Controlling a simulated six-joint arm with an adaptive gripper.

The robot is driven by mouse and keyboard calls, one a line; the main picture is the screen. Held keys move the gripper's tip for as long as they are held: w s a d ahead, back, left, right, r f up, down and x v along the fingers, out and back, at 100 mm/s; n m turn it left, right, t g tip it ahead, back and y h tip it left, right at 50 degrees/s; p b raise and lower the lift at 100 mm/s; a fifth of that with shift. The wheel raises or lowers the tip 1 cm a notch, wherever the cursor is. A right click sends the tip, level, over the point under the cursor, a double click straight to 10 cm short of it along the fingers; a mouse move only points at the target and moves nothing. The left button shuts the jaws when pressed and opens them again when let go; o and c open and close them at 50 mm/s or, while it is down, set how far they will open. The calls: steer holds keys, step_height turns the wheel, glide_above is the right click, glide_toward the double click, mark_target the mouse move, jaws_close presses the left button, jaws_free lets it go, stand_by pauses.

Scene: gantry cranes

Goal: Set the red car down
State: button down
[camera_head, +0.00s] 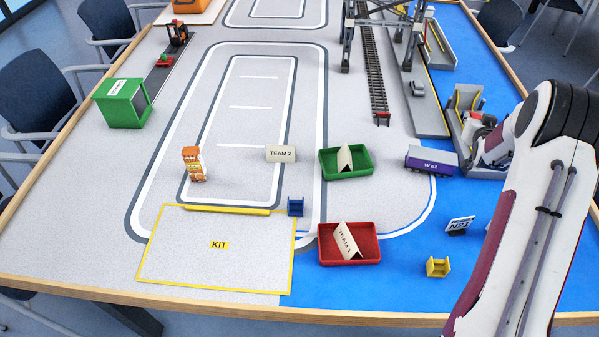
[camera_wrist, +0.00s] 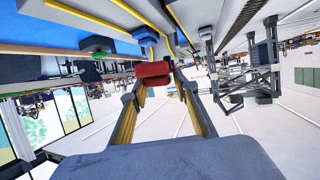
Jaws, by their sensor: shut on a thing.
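The red car (camera_wrist: 152,70) is in the wrist view between the two fingertips of my gripper (camera_wrist: 153,82), which is shut on it. The fingers press on its two sides. In the head view my gripper (camera_head: 487,137) is at the right, by the grey dock structure at the edge of the blue area. A small red patch shows there, mostly hidden by my gripper and arm. I cannot tell from these views whether the car touches a surface.
Green (camera_head: 372,169) and red (camera_head: 372,255) trays hold cards. A crane (camera_head: 346,45) straddles rails (camera_head: 373,75). A grey car (camera_head: 417,88) is on the quay. The yellow-outlined KIT area (camera_head: 180,255) is clear.

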steer(key=w+a+f+n+y, duration=0.1)
steer(key=a+n+y, duration=0.2)
steer(key=a, duration=1.6)
steer(key=w+a+n+y, duration=0.2)
steer(key=a+n+y, duration=0.1)
steer(key=a, duration=1.5)
steer(key=s+a+n+y, duration=0.2)
steer(key=s+a, duration=0.3)
steer(key=a, duration=0.5)
steer(key=s+a+f+n+g+y, duration=0.1)
steer(key=s+a+y, duration=0.1)
steer(key=s+a, duration=0.4)
steer(key=s+a+f+n+g+y, duration=0.1)
steer(key=s+a, duration=0.5)
steer(key=a, duration=0.9)
steer(key=shift+a+n+y, duration=0.15)
steer(key=shift+n+y, duration=0.45)
steer(key=shift+n, duration=0.2)
steer(key=shift+f, duration=0.1)
steer(key=shift+w+f, duration=0.1)
steer(key=shift+f, duration=2.95)
steer(key=shift+f, duration=1.9)
